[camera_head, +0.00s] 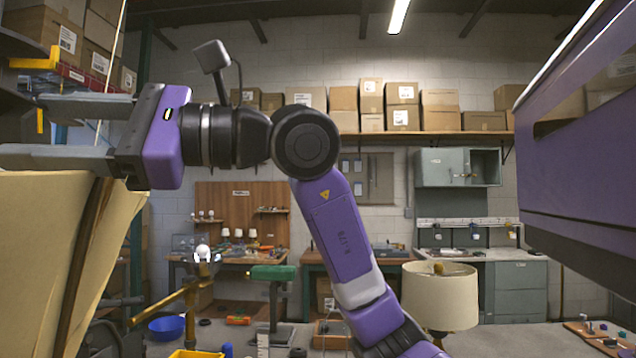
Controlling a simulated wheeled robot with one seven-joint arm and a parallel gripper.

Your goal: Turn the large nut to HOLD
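My gripper (28,131) is at the upper left, with its fingers pointing left and spread wide apart. I see nothing held between them. I cannot make out the large nut or any HOLD mark. A gold-coloured metal piece (36,61) shows at the far left, above the upper finger. A large cream shade-like panel (30,240) with a dark brown edge stands tilted just below the lower finger. A brass stand (186,300) with a white bulb-like ball (203,252) at its top stands further right, below my gripper.
A cream lampshade (440,296) stands right of my arm. A green-topped stool (273,272), a blue bowl (166,327) and a yellow bin (196,353) are low in the middle and left. A large purple body fills the upper right. Workbenches and a shelf of boxes line the back wall.

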